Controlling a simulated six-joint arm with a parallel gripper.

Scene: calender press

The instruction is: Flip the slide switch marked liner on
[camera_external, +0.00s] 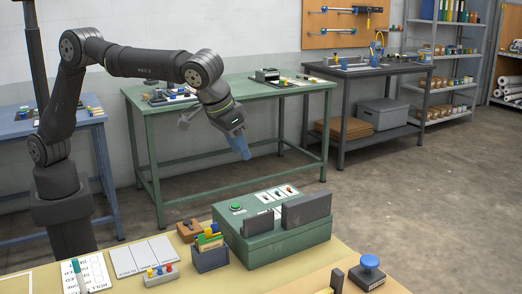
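A green press housing (290,245) stands on the near bench. Its top carries a white label panel (274,195) with several small switches or levers in dark and red tones. The lettering is too small to read, so I cannot tell which switch is marked liner or how it is set. My gripper (242,154) hangs in the air above and behind the housing, pointing down, apart from the panel. Its blue fingers look close together, but I cannot tell whether they are open or shut. Nothing shows held in it.
A green button (236,207) sits at the housing's top left. Two dark grey upright blocks (307,209) stand along its near side.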

